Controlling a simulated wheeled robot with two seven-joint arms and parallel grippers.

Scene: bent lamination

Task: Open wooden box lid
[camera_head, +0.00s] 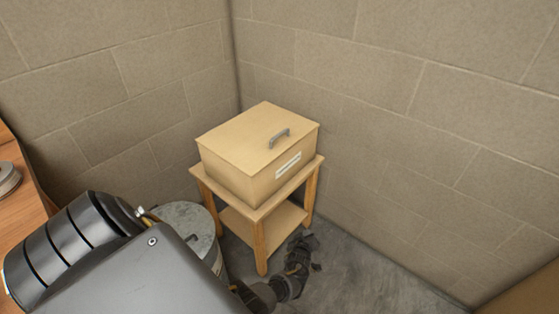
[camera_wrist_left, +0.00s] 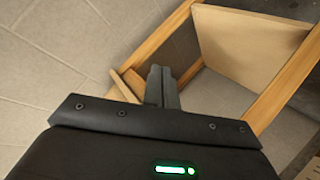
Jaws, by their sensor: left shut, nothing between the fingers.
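The wooden box (camera_head: 235,178) stands on a small wooden table in the room corner in the head view. Its lid (camera_head: 240,137) lies flat and closed on top. A grey handle (camera_head: 279,138) is fixed on the lid near its front edge, and a white label (camera_head: 288,165) is on the front face. My left gripper (camera_head: 303,243) is low by the table's right front side, well below the lid and apart from the handle. In the left wrist view its fingers (camera_wrist_left: 161,84) are together and empty. The box is not seen in the wrist view. My right gripper is not in view.
The small table (camera_head: 261,245) has a lower shelf, which also shows in the left wrist view (camera_wrist_left: 245,45). A grey round-topped container (camera_head: 186,219) stands left of it. Block walls close in behind. Bare floor (camera_head: 365,270) lies to the right. A brown surface (camera_head: 22,225) is at the left edge.

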